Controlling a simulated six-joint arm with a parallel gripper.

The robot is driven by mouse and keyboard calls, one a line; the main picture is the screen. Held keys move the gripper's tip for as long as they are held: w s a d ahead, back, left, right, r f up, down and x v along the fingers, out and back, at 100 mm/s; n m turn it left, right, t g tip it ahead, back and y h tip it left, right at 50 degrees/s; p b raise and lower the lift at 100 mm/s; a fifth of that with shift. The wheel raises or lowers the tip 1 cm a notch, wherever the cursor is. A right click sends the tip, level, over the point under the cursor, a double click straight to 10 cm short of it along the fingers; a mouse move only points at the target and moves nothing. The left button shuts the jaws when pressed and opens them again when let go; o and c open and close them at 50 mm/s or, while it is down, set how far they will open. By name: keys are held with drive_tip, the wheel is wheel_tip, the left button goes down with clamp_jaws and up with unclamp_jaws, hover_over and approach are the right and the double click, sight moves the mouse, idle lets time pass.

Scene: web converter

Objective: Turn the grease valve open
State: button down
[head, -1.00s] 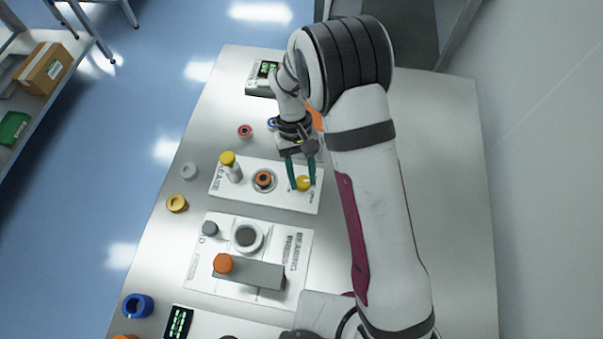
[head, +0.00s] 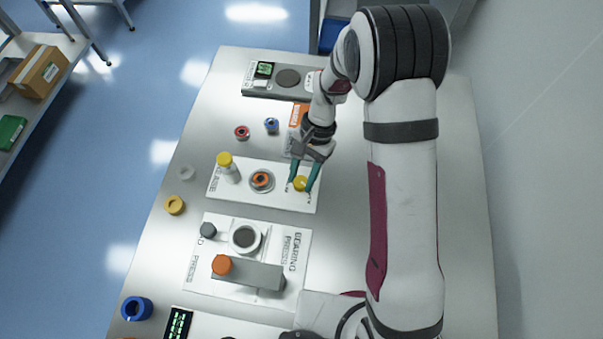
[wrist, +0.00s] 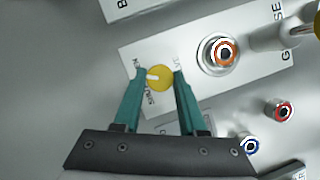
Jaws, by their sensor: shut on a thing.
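The grease valve is a round yellow knob (head: 300,184) at the right end of the white grease plate (head: 240,192). In the wrist view the knob (wrist: 159,79) shows a white pointer mark towards the left, with small lettering around it. My gripper (head: 300,190) has its two teal fingers on either side of the knob, shut on it. In the wrist view the fingertips (wrist: 159,72) flank the knob on its left and right. The lettering is too small and partly covered to read fully.
On the same plate stand a yellow-capped post (head: 225,162) and a round seat with an orange-ringed part (head: 261,180). The bearing press plate (head: 205,262) lies nearer. Red (head: 242,132) and blue (head: 271,125) rings stand beyond. The table's right side is partly under my arm.

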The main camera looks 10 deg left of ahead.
drive_tip(key=shift+m+y, duration=0.3)
drive_tip(key=shift+m, duration=0.7)
drive_tip(key=shift+c, duration=2.3)
unclamp_jaws()
drive_tip(key=shift+t, duration=0.3)
drive_tip(key=v, duration=1.5)
drive_tip(key=shift+r, duration=0.35)
drive_tip(key=shift+d, duration=0.2)
